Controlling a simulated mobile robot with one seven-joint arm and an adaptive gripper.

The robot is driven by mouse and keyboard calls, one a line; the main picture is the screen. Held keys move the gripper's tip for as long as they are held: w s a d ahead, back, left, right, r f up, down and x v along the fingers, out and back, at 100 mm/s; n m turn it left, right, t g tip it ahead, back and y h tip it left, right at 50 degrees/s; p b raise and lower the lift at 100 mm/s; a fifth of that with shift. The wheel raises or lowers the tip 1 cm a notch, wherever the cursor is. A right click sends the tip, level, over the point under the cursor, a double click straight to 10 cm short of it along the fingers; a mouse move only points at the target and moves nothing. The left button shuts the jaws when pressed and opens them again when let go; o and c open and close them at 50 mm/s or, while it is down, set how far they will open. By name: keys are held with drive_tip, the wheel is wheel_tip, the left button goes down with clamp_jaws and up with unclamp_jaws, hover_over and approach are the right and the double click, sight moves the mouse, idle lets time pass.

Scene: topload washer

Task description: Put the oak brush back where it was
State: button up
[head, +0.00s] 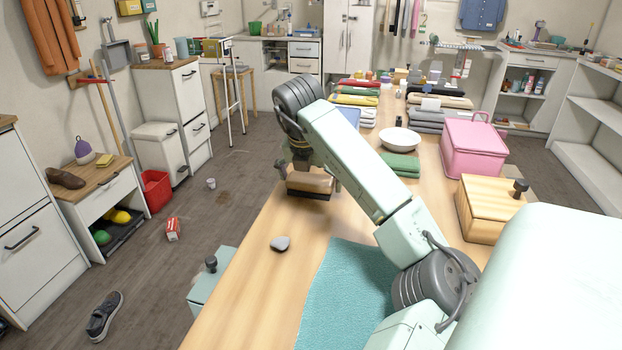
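A tan wooden block with a dark underside (311,184), which looks like the oak brush, is near the left edge of the long wooden table. My gripper (301,165) is pointed down at it, directly above or against its top. My own forearm and wrist cover much of the gripper, so its fingers are not clear. I cannot tell whether it grips the block, or whether the block rests on the table or is slightly raised.
A teal towel (342,292) and a small grey stone-like object (281,243) lie on the near table. A white bowl (400,138), green folded cloth (402,167), pink bin (474,150) and wooden box (488,210) stand right of my arm. Folded textiles fill the far end.

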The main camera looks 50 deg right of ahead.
drive_tip(key=b+v, duration=0.2)
drive_tip(key=v, duration=1)
drive_tip(key=shift+r, duration=0.15)
drive_tip(key=shift+s, duration=0.1)
idle(1.0)
